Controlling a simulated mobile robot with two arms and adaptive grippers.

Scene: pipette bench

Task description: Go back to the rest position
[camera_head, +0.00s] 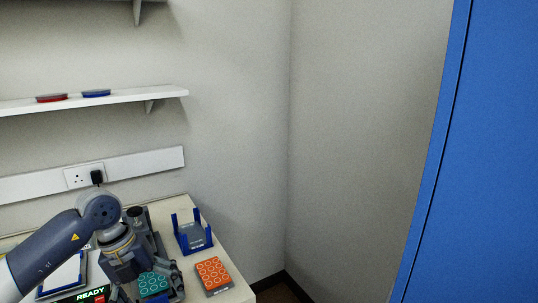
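My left arm comes in from the left over the bench, and its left gripper (122,272) points down at the bench's front part. A teal rack with round wells (154,284) sits right beside and partly behind the gripper. The fingertips are partly cut off by the lower picture edge, so I cannot tell whether they are open or touch the rack. My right gripper is not in view.
An orange rack (212,272) and a blue-posted holder (193,236) stand on the bench (232,275) to the right. A READY display (89,294) is at the lower left. A shelf (130,96) carries a red disc (52,98) and a blue disc (96,93). A blue panel (490,150) stands right.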

